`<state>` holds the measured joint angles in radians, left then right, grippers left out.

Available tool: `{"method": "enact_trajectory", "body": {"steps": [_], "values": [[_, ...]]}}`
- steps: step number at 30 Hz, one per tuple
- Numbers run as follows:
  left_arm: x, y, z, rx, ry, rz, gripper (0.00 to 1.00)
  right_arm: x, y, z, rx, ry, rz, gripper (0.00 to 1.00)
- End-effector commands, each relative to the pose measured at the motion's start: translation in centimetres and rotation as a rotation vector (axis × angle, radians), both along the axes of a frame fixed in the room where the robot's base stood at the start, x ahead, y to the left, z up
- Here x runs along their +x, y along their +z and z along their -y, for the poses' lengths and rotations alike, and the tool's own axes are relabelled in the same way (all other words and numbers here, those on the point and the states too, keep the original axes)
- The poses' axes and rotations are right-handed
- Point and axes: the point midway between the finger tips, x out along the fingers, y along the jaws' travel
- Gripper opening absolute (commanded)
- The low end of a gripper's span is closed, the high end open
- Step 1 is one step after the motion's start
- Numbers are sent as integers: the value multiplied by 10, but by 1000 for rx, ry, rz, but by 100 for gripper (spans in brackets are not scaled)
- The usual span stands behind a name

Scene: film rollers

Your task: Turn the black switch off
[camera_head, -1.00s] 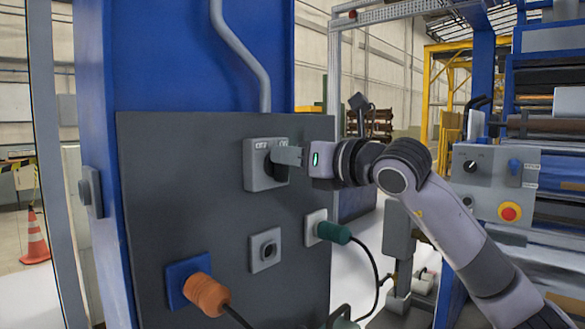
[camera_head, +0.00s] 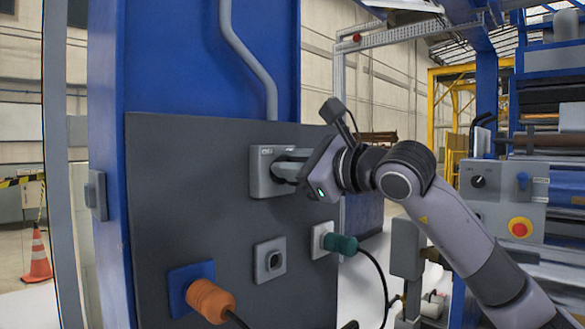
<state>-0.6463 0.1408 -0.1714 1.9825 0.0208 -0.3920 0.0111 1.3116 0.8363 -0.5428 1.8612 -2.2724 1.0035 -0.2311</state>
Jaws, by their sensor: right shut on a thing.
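The black switch (camera_head: 285,171) is a dark rotary knob on a grey box with OFF and ON labels (camera_head: 262,185), mounted on the dark grey panel (camera_head: 190,220). My right gripper (camera_head: 289,164) reaches in from the right and is shut on the black switch. The gripper body is rolled, with its green light low. The fingers hide much of the knob, so I cannot tell its exact angle. My left gripper is not in view.
A machine control box (camera_head: 500,198) with a red button stands at right.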

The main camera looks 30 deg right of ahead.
Motion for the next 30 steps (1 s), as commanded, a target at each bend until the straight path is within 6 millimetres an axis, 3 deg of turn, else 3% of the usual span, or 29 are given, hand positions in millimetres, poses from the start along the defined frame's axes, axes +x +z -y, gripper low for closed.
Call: {"method": "enact_trajectory", "body": {"steps": [22, 23, 25, 30], "values": [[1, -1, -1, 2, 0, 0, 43, -1, 0, -1, -88, 1, 34, 0], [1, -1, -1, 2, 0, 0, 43, -1, 0, -2, -88, 1, 34, 22], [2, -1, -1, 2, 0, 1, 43, -1, 0, -1, -88, 1, 34, 45], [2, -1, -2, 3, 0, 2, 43, -1, -1, -1, -86, 1, 32, 45]]}}
